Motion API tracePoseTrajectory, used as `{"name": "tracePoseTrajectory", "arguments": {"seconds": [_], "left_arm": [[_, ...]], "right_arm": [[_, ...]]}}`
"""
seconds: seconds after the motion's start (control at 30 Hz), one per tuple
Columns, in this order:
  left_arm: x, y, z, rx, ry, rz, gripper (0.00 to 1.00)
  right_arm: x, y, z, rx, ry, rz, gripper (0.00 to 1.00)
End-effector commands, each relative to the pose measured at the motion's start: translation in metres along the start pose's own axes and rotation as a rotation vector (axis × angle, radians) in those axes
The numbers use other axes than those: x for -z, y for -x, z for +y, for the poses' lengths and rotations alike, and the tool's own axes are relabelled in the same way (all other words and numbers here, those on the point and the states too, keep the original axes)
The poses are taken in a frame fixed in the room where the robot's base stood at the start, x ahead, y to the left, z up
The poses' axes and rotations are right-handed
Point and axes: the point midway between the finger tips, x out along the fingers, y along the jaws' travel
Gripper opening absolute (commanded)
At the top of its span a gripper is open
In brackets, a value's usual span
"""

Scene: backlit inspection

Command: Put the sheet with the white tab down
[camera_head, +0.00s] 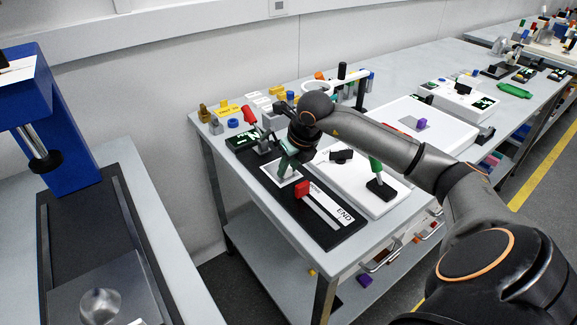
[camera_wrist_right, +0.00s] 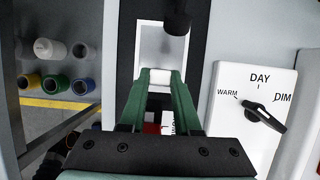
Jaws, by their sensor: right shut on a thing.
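My right gripper (camera_head: 288,166) is over the black board (camera_head: 326,237) on the bench, above a small pale square panel. In the right wrist view its green fingers (camera_wrist_right: 160,80) are closed on a small white tab (camera_wrist_right: 161,76). Beyond the tab is a grey square with a pale border (camera_wrist_right: 141,52), in line with the fingers. I cannot tell how much of it is the sheet and how much the panel, or whether the sheet touches the panel. A dark rod end hangs over its far side. My left gripper is not in view.
A white box with a black knob (camera_wrist_right: 263,116) marked WARM, DAY and DIM stands right of the board. Small blocks crowd the bench's back left.

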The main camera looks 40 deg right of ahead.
Motion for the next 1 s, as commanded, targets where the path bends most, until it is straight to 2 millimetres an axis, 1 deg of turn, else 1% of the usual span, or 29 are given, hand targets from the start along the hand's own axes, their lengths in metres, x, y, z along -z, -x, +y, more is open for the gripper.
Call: {"name": "tracePoseTrajectory", "arguments": {"seconds": [0.03,0.2,0.3,0.53,0.63,0.77,1.0], "left_arm": [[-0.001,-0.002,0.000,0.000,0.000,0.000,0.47],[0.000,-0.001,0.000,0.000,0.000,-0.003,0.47],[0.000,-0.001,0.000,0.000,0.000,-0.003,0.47],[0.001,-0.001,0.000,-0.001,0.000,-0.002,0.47],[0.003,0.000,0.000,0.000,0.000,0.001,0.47],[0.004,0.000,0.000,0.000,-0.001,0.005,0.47],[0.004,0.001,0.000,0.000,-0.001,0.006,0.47]], "right_arm": [[0.001,-0.002,0.000,0.000,0.000,0.000,0.32],[0.001,-0.001,0.000,0.000,0.000,0.000,0.51],[0.001,-0.001,0.000,0.000,0.000,0.000,0.61],[0.000,0.000,0.000,0.000,0.000,0.000,0.61],[-0.001,0.004,0.000,0.000,0.000,-0.001,0.61],[-0.002,0.024,-0.001,0.002,0.000,-0.004,0.61],[-0.002,0.077,-0.001,0.001,0.001,-0.005,0.61]]}}
